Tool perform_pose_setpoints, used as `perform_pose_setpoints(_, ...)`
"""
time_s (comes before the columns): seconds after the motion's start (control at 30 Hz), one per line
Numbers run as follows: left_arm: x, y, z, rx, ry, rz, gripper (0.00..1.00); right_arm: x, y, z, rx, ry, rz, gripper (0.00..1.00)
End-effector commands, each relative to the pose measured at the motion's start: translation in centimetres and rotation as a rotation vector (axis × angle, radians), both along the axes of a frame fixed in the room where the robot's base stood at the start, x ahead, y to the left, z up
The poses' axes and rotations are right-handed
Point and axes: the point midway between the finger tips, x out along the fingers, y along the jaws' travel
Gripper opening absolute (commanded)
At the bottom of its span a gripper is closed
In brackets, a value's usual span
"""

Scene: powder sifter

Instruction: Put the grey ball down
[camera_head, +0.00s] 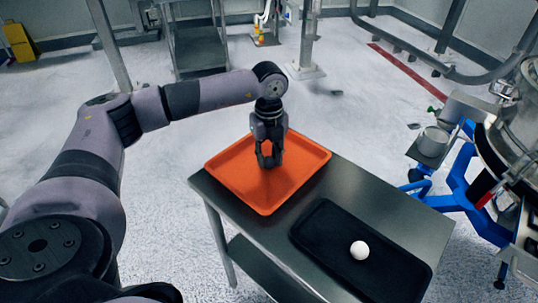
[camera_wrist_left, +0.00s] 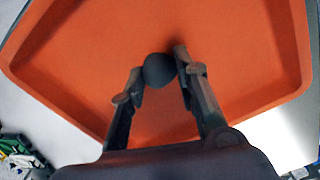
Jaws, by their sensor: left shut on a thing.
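The grey ball (camera_wrist_left: 159,70) is dark and sits between the fingertips of my left gripper (camera_wrist_left: 158,80) in the left wrist view. My left gripper also shows in the head view (camera_head: 268,160), pointing down over the orange tray (camera_head: 233,190). It is shut on the ball. In the head view the ball is hard to make out between the fingers. I cannot tell whether the ball touches the tray floor. The orange tray also fills much of the left wrist view (camera_wrist_left: 70,60). My right gripper is not in view.
A black tray (camera_head: 312,232) with a white ball (camera_head: 359,250) lies to the right on the same steel table (camera_head: 405,220). Blue-framed sifter equipment (camera_head: 468,170) stands at the right. A steel cart (camera_head: 198,48) stands at the back. The orange tray is otherwise empty.

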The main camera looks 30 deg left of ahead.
Motion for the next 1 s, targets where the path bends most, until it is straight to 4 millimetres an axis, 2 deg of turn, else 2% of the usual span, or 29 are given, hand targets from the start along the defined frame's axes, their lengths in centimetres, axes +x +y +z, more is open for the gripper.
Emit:
perform_pose_setpoints(0.23, 0.0, 0.0, -0.4, 0.000, 0.000, -0.001, 0.10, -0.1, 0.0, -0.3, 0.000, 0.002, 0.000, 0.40)
perform_pose_setpoints(0.27, 0.0, 0.0, -0.2, 0.000, 0.000, -0.001, 0.31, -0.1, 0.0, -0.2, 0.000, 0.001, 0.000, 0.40)
perform_pose_setpoints(0.53, 0.0, 0.0, -0.2, 0.000, 0.000, -0.001, 0.49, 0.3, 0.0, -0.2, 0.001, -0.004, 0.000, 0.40)
perform_pose_setpoints(0.83, 0.0, 0.0, 0.0, 0.000, 0.000, -0.001, 0.49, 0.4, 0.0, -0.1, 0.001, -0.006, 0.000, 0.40)
perform_pose_setpoints(1.0, 0.1, 0.0, 1.4, 0.000, -0.004, -0.001, 0.49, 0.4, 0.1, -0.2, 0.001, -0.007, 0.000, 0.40)
